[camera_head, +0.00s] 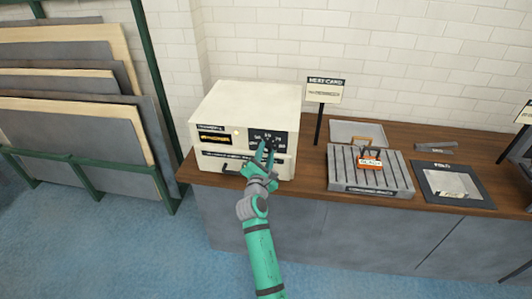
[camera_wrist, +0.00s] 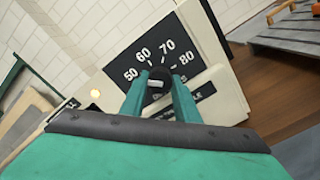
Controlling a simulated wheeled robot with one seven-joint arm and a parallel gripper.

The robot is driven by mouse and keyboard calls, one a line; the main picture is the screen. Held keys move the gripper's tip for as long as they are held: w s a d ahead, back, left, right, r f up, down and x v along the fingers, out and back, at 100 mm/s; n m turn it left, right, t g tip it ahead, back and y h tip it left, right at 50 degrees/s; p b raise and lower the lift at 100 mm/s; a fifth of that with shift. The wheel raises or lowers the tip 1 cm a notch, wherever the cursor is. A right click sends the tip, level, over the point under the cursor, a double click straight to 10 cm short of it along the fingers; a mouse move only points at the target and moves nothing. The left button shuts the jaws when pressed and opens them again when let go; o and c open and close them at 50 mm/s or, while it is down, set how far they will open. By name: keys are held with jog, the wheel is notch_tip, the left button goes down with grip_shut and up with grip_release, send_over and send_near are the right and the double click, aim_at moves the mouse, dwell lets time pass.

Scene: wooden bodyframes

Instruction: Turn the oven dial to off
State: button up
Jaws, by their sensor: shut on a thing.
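The oven (camera_head: 245,115) is a cream box on the wooden counter, with a black dial panel on the right of its front. The panel (camera_wrist: 133,45) shows the numbers 50, 60, 70 and 80 in the wrist view. The dial (camera_wrist: 158,76) is a dark knob with a light mark, low on the panel. My gripper (camera_wrist: 159,86) is shut on the dial, with one green finger on each side of it. In the head view my gripper (camera_head: 265,152) reaches the panel and hides the dial. The off mark cannot be made out.
A small light glows on the oven front (camera_wrist: 95,93). A dark handle (camera_head: 231,172) sits low on the oven. To the right are a card sign (camera_head: 324,90), a grey slotted rack (camera_head: 342,172) with an orange-labelled item, and a black mat (camera_head: 435,190). A panel rack (camera_head: 85,165) stands left.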

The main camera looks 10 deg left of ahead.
jog(key=n, duration=0.4)
jog(key=shift+n, duration=0.4)
jog(key=shift+f+n, duration=0.1)
jog(key=shift+n, duration=1.9)
jog(key=o, duration=1)
jog(key=shift+o, duration=0.2)
jog(key=s, duration=1)
jog(key=shift+s, duration=0.4)
